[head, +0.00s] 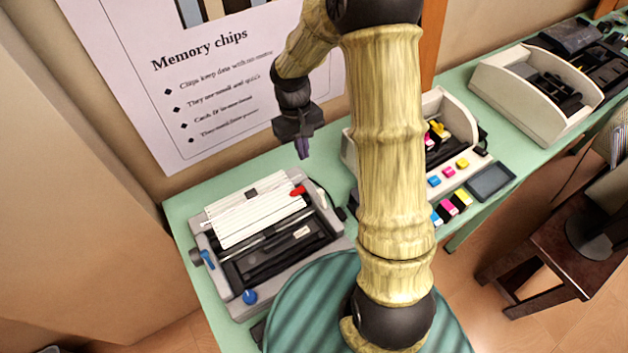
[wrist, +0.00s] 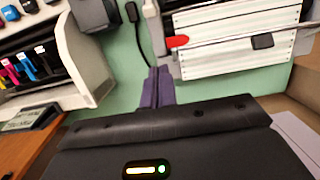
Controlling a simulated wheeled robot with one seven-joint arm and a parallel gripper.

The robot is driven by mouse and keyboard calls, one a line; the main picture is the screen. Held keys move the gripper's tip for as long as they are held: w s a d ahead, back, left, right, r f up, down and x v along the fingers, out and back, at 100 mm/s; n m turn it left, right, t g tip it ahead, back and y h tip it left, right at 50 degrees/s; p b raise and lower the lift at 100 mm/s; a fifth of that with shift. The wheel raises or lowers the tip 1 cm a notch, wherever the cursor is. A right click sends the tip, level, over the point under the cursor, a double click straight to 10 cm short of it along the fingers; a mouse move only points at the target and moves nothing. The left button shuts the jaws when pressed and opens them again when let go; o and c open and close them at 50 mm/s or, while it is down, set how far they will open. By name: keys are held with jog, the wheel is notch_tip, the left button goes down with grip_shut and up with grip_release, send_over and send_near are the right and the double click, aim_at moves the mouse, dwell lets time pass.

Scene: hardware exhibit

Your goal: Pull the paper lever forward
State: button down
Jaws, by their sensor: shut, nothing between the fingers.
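A grey typewriter-like or printer mechanism (head: 283,276) sits at the left end of the green table, with white striped paper or a ribbed plate (head: 250,213) across its top. A red-tipped lever (head: 298,190) is at its upper right corner, and it also shows in the wrist view (wrist: 177,41). A small white lever (head: 321,198) is beside it. A blue lever (head: 207,259) and a blue knob (head: 249,296) are on the left side. I cannot tell by label which one is the paper lever. My gripper (head: 303,151), with purple fingers, is shut and empty, above and behind the red tip, apart from it.
An opened colour printer (head: 440,110) with ink cartridges stands to the right, partly behind my arm. A white poster (head: 215,90) hangs on the wall close behind the gripper. A dark cable (wrist: 138,40) runs over the green table between the two machines.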

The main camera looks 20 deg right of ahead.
aim_at(322, 199)
jog(key=f, duration=0.3)
jog(key=s+f+p, duration=0.1)
jog(key=f, duration=0.5)
jog(key=shift+s+d+f+p, duration=0.15)
jog(key=shift+s+d+p, duration=0.15)
jog(key=shift+s, duration=0.1)
jog(key=shift+s+d+r+p, duration=0.15)
jog(key=shift+s+r+p, duration=0.15)
jog(key=shift+s, duration=0.25)
jog(key=shift+s+d+r+p, duration=0.1)
jog(key=shift+s+r+p, duration=0.2)
jog(key=shift+s, duration=0.3)
jog(key=shift+s+d+r+p, duration=0.2)
jog(key=shift+s+p, duration=0.2)
jog(key=shift+s, duration=0.15)
jog(key=shift+w, duration=0.2)
